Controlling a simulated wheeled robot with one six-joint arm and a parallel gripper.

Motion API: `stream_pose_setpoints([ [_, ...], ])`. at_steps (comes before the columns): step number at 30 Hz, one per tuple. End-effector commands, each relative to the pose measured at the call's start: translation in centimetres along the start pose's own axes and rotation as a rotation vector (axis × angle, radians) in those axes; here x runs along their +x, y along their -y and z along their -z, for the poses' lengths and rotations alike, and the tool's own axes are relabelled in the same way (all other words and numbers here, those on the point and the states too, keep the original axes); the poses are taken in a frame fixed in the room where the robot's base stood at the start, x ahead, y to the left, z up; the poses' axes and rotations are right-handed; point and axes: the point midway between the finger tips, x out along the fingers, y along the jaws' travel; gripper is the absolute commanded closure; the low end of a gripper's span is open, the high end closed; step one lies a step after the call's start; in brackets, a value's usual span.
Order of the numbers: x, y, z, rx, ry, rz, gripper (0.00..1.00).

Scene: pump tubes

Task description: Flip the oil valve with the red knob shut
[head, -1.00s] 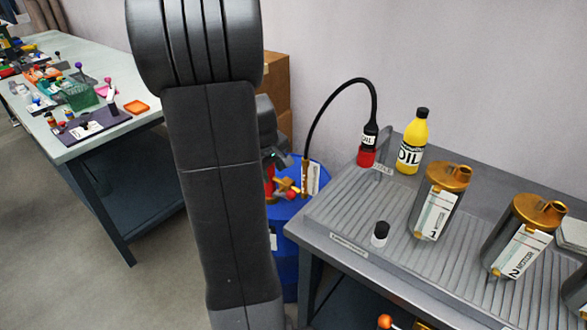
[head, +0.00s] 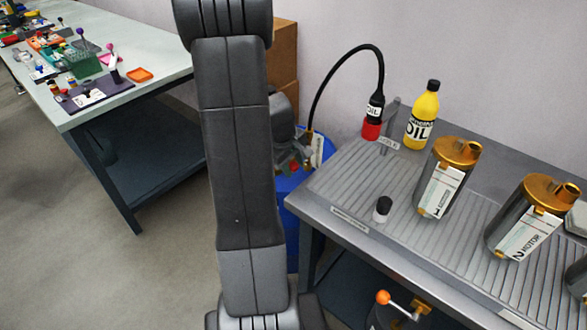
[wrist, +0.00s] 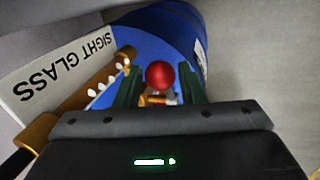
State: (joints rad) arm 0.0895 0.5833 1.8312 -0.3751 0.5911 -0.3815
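The oil valve's round red knob (wrist: 160,75) stands in front of the blue drum in the wrist view. Brass and pale valve parts show just below it. My gripper (wrist: 160,86) is open, with one green finger on each side of the knob. Gaps show between the knob and both fingers, so it is not gripped. In the head view my wrist is at the blue drum (head: 292,215), beside the bench, and my arm hides much of the drum. Only a small red patch shows there, and the valve's lever is mostly hidden.
A brass sight glass (wrist: 105,80) with a white label (wrist: 62,75) stands close left of my fingers. A black hose (head: 335,75) arches from the drum to the bench (head: 350,190). Another lever with an orange knob (head: 383,297) sits under the bench.

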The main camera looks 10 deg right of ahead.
Motion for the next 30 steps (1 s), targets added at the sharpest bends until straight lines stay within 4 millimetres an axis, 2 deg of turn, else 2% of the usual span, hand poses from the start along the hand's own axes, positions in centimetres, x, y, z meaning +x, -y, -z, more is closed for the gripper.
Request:
stream_pose_setpoints([
  [4,1.14,0.03,-0.05,0.002,0.001,0.001,0.64],
  [13,1.27,0.0,-0.02,0.001,0.0,0.0,0.64],
  [14,1.27,0.0,-0.01,0.001,0.0,0.0,0.68],
  [19,1.26,0.01,-0.01,0.001,0.0,0.0,1.0],
  [30,0.87,-0.05,0.25,-0.014,0.044,-0.003,1.0],
])
